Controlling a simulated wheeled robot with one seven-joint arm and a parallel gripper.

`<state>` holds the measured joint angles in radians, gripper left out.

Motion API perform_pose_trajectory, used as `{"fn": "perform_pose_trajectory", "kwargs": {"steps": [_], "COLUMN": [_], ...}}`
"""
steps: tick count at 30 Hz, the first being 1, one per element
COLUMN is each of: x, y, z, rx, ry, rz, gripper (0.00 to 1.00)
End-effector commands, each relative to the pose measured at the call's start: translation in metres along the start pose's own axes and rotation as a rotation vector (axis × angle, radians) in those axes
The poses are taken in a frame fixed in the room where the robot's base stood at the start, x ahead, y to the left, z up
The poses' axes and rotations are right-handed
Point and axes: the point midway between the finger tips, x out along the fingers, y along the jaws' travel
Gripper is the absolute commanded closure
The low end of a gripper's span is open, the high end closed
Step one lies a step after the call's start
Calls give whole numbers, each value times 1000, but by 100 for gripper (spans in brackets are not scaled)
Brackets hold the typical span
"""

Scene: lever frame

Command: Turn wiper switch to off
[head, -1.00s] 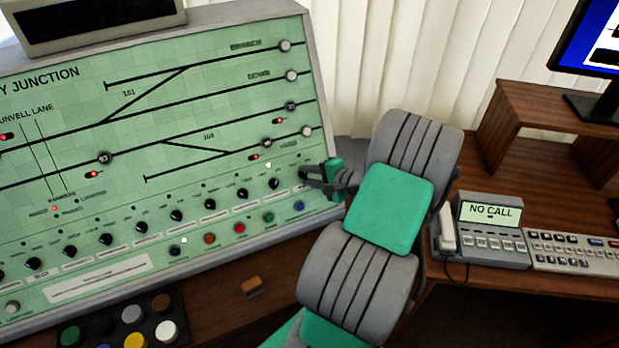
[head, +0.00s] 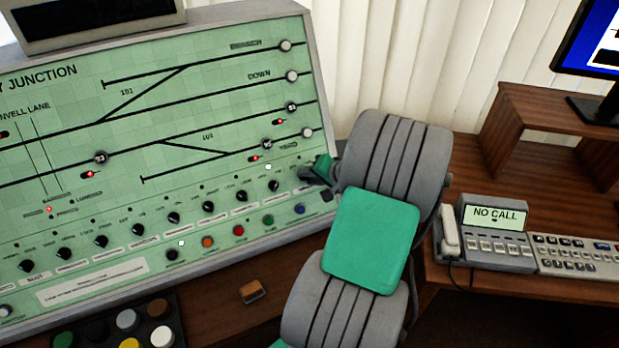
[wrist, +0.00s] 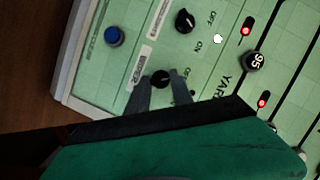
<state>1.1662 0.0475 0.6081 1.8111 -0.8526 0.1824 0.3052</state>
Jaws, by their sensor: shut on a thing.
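My gripper (wrist: 163,84) is shut on a small black rotary knob (wrist: 160,77) at the right end of the panel's lower knob row. One finger lies on each side of the knob. Part of an OFF mark shows by the right finger; the rest is hidden. In the head view my gripper (head: 306,174) is against the panel's right edge and hides this knob.
The neighbouring black knob (wrist: 184,20) has OFF and ON marks. A blue button (wrist: 114,36) sits near the panel's lower edge. The green panel (head: 215,105) stands on a wooden desk. A telephone unit (head: 492,240) and keyboard (head: 580,256) are at right.

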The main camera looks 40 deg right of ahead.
Motion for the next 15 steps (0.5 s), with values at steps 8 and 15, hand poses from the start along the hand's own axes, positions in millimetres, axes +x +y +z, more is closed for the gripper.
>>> {"fn": "perform_pose_trajectory", "kwargs": {"steps": [8,15], "x": [0,0], "y": [1,1], "z": [1,1], "rx": [-3,-3], "ry": [-3,-2], "rz": [3,3], "gripper": [100,61]}}
